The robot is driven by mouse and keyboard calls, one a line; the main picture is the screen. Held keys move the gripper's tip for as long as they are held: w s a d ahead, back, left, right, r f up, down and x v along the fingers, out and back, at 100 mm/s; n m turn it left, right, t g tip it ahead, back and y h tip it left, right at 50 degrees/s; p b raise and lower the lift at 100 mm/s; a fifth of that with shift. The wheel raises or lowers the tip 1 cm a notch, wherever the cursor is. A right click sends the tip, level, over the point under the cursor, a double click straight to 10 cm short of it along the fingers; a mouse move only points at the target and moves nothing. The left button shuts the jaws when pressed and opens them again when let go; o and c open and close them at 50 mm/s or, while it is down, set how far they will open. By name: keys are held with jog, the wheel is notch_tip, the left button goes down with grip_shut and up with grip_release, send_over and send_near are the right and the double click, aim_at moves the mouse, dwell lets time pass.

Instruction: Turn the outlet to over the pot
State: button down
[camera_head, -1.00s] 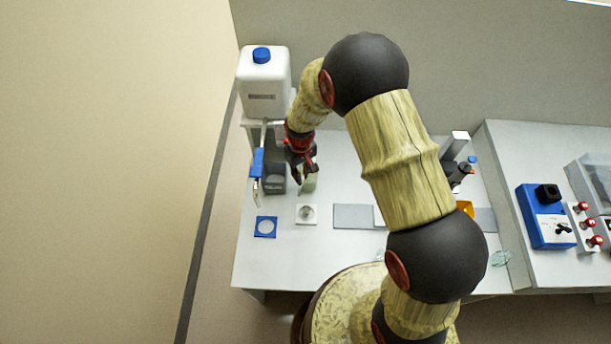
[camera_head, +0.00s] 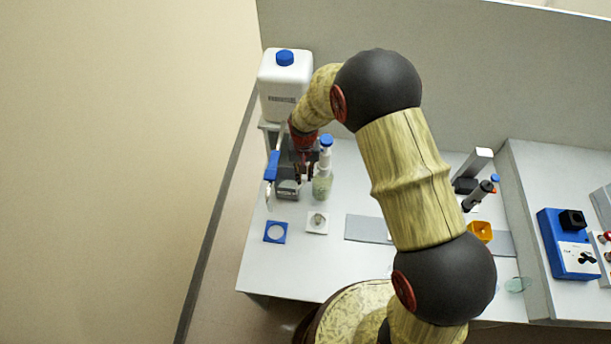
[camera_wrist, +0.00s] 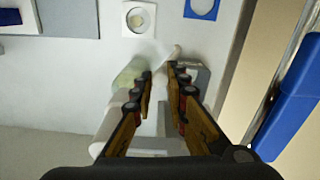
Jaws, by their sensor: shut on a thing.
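A bottle with translucent green contents (camera_head: 322,187), a white upper part and a blue cap stands on the left bench. It shows at left of the fingers in the wrist view (camera_wrist: 130,73). My gripper (camera_head: 305,172) is just left of the bottle's upper part. In the wrist view my gripper (camera_wrist: 164,70) has its fingers close around a thin whitish piece (camera_wrist: 173,53), which looks like the outlet; its join to the bottle is hidden. A small round thing, perhaps the pot (camera_head: 318,219), sits on a white square plate in front of the bottle.
A white jug (camera_head: 284,85) stands behind, with a blue-sleeved metal pipe (camera_head: 271,166) close left of my gripper. A grey block (camera_head: 288,190) is beside the bottle. A blue square with a round opening (camera_head: 275,232) lies in front. The bench front is mostly clear.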

jog(key=c, duration=1.7)
grip_release()
jog(key=shift+c, duration=0.2)
jog(key=shift+r, duration=0.1)
notch_tip(320, 180, up, 12)
jog(key=shift+c, duration=0.4)
